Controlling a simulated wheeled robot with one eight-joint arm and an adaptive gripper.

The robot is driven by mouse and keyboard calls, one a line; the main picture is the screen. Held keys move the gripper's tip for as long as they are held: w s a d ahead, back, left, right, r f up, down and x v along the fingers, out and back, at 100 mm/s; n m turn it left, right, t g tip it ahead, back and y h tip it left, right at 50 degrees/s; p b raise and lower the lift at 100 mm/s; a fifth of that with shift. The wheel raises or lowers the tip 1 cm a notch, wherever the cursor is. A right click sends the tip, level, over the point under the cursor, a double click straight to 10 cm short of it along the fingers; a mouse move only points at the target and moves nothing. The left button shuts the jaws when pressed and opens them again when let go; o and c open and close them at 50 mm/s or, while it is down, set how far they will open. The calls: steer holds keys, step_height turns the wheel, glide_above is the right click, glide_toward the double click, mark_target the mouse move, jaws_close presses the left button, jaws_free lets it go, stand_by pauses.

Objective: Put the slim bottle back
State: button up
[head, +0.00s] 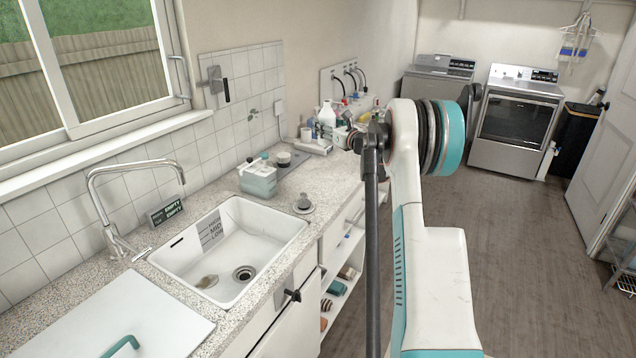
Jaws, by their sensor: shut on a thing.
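My arm rises from the bottom right, and its joints block part of the view. A dark end part at the left of the joint looks like my gripper (356,142). It is small, partly covered by my own arm, and over the far counter beside the bottles. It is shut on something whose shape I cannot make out. Several bottles stand at the far end of the counter, among them a white jug (327,116) and red-topped bottles partly hidden by my arm. I cannot tell which thing is the slim bottle.
The speckled counter (226,186) runs along the left wall with a white sink (183,262). A teal-and-clear container (258,180) stands behind the sink. Open shelves (340,286) are below. A washer (436,84) and dryer (518,120) stand at the back. The floor at right is clear.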

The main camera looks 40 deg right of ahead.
step_height(320, 180, down, 20)
steer(key=b, duration=0.6)
steer(key=shift+w+r, duration=0.1)
steer(key=shift+r, duration=0.05)
steer(key=o, duration=1.3)
steer(key=shift+o, duration=0.2)
steer(key=s+p, duration=0.3)
steer(key=s, duration=0.9)
steer(key=shift+a, duration=0.45)
